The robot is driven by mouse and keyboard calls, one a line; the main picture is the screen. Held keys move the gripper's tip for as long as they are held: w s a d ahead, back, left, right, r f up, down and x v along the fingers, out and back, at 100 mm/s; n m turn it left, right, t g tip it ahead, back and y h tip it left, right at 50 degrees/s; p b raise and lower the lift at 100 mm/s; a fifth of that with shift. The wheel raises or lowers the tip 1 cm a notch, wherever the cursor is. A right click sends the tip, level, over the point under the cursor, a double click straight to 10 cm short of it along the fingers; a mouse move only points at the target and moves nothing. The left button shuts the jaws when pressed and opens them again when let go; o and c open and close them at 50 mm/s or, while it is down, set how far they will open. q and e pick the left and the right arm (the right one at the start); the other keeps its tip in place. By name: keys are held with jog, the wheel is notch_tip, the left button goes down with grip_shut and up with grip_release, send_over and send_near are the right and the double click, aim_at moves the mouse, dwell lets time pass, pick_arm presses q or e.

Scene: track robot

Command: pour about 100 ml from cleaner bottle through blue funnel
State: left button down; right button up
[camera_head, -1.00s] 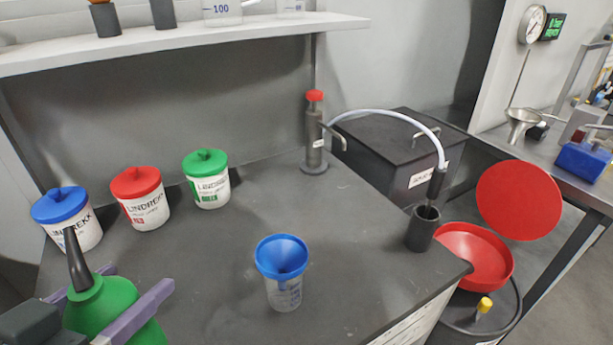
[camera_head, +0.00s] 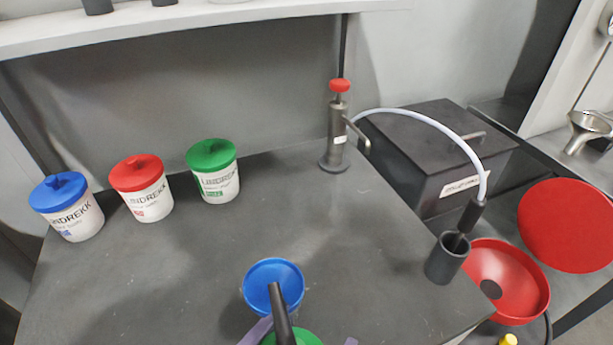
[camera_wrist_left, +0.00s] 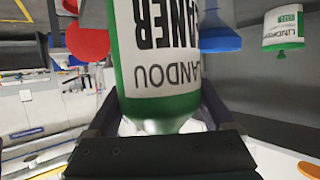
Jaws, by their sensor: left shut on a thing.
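The blue funnel (camera_head: 273,284) stands on the worktop at the bottom centre of the head view, its lower part hidden. The green cleaner bottle (camera_head: 292,337) with its dark spout (camera_head: 281,312) is at the bottom edge, the spout overlapping the near side of the funnel. I cannot tell whether the spout is over the opening. My left gripper (camera_head: 304,341) is shut on the bottle; in the left wrist view the bottle (camera_wrist_left: 160,85) fills the space between the fingers, its label inverted. Blue behind it there (camera_wrist_left: 218,38) looks like the funnel. My right gripper is not in view.
Blue-lidded (camera_head: 68,208), red-lidded (camera_head: 142,188) and green-lidded (camera_head: 214,171) tubs line the left back. A red-topped pump (camera_head: 336,135) stands at the back. A dark cup (camera_head: 447,258) holds the hose end near the right edge. The worktop's middle is clear.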

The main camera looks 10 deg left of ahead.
pick_arm(q)
jog(key=shift+w+r+p, duration=0.15)
jog(key=shift+r+p, duration=0.4)
jog(key=shift+p, duration=0.2)
jog(key=p, duration=0.1)
jog(key=r+g+p, duration=0.1)
jog(key=p, duration=0.1)
jog(key=shift+w+a+r+n, duration=0.15)
jog(key=shift+r+n, duration=0.1)
jog(key=shift+n, duration=0.15)
jog(key=n+g, duration=0.1)
jog(key=w+g+h+p, duration=0.1)
jog(key=g, duration=0.1)
jog(key=a+n+g+h+p, duration=0.1)
jog(key=g, duration=0.1)
jog(key=shift+w+r+n, duration=0.3)
jog(key=shift+w+r, duration=0.1)
jog(key=shift+f+g, duration=0.25)
jog(key=shift+g, duration=0.25)
jog(key=shift+r+n, duration=0.25)
jog(key=shift+n, duration=0.05)
jog(key=shift+s+r+g+h, duration=0.15)
jog(key=shift+r+g+h, duration=0.1)
jog(key=shift+g+h, duration=0.3)
